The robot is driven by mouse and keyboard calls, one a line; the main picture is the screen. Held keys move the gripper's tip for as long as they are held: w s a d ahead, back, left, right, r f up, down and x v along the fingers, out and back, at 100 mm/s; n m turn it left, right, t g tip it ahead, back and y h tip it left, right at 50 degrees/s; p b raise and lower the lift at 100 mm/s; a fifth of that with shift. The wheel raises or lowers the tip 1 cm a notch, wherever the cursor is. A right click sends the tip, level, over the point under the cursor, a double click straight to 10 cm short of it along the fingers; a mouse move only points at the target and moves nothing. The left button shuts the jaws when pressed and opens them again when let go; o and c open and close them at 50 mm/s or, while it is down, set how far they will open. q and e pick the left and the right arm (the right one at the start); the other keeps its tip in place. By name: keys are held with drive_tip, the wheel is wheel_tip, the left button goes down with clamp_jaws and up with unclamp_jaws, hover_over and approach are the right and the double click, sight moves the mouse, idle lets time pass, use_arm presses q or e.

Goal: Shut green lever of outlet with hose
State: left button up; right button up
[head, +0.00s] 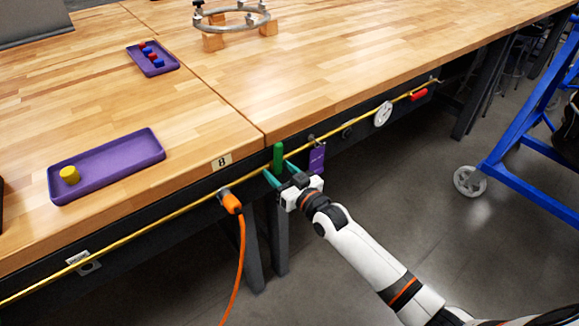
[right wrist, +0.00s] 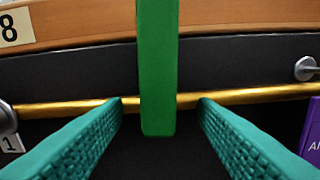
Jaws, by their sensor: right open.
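The green lever (head: 278,155) stands upright at the table's front edge, crosswise to the yellow pipe (head: 172,215). It also fills the upper middle of the right wrist view (right wrist: 158,70), with its lower end in front of the pipe. My right gripper (head: 279,176) is open, with its teal fingers at the lever; in the right wrist view (right wrist: 160,103) the fingers lie on either side of it with gaps. The orange hose (head: 240,265) hangs from an orange connector (head: 231,202) left of the lever, below the "8" label (head: 221,161). My left gripper is not in view.
A red lever (head: 418,94) lies along the pipe farther right, past a white round wheel (head: 383,114). A purple tag (head: 317,160) hangs just right of the gripper. Purple trays (head: 110,172) lie on the wooden table. A blue frame (head: 530,140) on wheels stands at right.

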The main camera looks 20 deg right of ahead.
sight(280, 171)
drive_tip(key=shift+p+v, duration=0.8)
drive_tip(key=shift+v, duration=0.2)
drive_tip(key=shift+p+v, duration=0.75)
drive_tip(key=shift+v, duration=0.75)
